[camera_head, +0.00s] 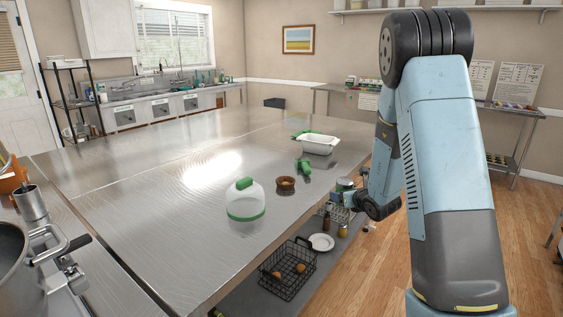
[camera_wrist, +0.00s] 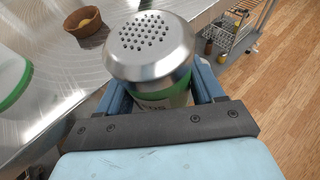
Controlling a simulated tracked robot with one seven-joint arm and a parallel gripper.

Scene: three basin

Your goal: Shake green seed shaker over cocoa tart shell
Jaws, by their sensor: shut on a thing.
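My gripper (camera_wrist: 160,92) is shut on the green seed shaker (camera_wrist: 152,50). The shaker has a silver lid with many holes and a green body partly hidden between the fingers. In the head view the shaker (camera_head: 344,184) is small, held at the table's right edge. The cocoa tart shell (camera_head: 286,183) is a small brown round shell on the metal table, left of the shaker and apart from it. In the wrist view the shell (camera_wrist: 92,32) is up and left of the lid, with something yellowish inside.
A wire basket (camera_head: 287,271) and a white plate (camera_head: 321,242) are on the lower shelf. The table's left is clear.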

